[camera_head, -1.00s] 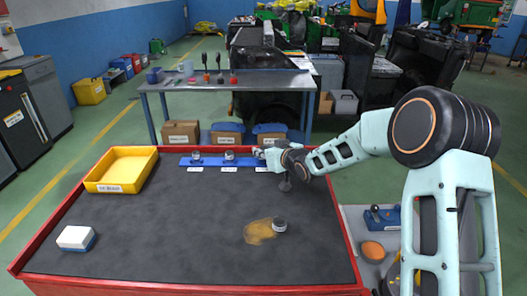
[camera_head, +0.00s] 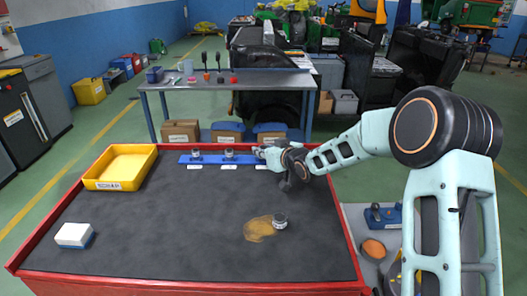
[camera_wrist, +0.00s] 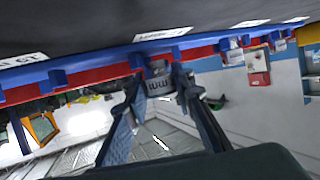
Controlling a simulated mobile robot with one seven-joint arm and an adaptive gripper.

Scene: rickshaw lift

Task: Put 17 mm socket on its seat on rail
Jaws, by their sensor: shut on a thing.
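The blue rail (camera_head: 210,159) lies along the far side of the dark bench top. Two grey sockets stand on it, at its left end (camera_head: 195,154) and near its middle (camera_head: 229,154). My gripper (camera_head: 262,153) is at the rail's right end. In the wrist view my gripper (camera_wrist: 162,88) is shut on a grey socket (camera_wrist: 160,83) with "mm" marking, right at the edge of the blue rail (camera_wrist: 110,66). Whether it is fully seated cannot be told. The other sockets show further along the rail.
A yellow tray (camera_head: 122,185) sits at the far left of the bench. A white and blue block (camera_head: 74,235) lies at the front left. The brown stain (camera_head: 257,229) is near the front right. The middle of the bench is clear. White labels lie before the rail.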

